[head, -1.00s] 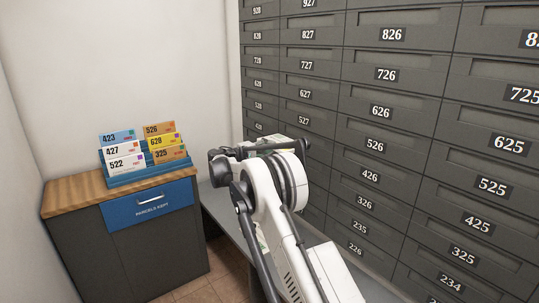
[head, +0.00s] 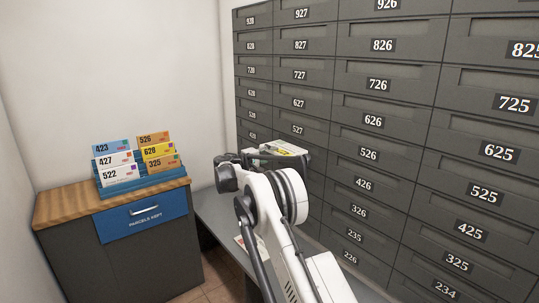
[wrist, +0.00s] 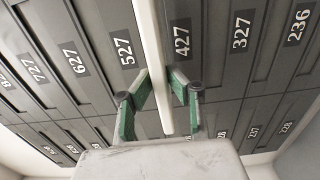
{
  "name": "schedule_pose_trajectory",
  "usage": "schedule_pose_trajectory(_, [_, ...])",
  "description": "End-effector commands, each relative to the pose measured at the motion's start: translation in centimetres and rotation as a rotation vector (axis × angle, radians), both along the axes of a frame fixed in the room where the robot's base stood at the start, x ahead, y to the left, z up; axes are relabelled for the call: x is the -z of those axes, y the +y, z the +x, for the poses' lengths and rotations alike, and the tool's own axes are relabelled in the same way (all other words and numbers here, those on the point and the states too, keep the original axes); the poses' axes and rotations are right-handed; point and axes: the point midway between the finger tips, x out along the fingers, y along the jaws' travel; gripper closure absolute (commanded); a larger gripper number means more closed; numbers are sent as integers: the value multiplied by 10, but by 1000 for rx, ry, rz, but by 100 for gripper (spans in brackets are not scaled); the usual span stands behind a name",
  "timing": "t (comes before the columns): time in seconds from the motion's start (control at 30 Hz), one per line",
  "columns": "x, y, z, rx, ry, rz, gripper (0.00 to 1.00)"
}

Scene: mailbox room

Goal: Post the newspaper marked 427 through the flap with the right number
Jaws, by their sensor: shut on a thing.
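My gripper (wrist: 160,85) has green fingers shut on a folded newspaper (wrist: 153,40), seen edge-on as a pale strip in the wrist view. In the head view a bit of the newspaper (head: 284,149), pale with a yellow mark, shows above my gripper beside the box wall. Its number cannot be read. In the wrist view the strip runs between the label 527 (wrist: 124,47) and the label 427 (wrist: 182,42), across the front of the 427 box. I cannot tell whether its far end touches or enters the flap. The 427 label is hidden in the head view.
A blue rack (head: 140,184) on a wood-topped cabinet (head: 55,208) at left holds several numbered items, including a white one marked 427 (head: 105,161). A grey ledge (head: 215,215) runs below the boxes, with a paper (head: 241,243) on it.

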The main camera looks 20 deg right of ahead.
Motion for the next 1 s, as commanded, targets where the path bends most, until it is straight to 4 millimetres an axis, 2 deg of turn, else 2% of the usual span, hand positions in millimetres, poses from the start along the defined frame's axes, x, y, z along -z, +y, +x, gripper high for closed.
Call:
schedule_pose_trajectory(0.7, [0, -42, 9, 2, 0, 0, 100])
schedule_pose_trajectory(1.0, [0, -50, 11, 1, 0, 0, 100])
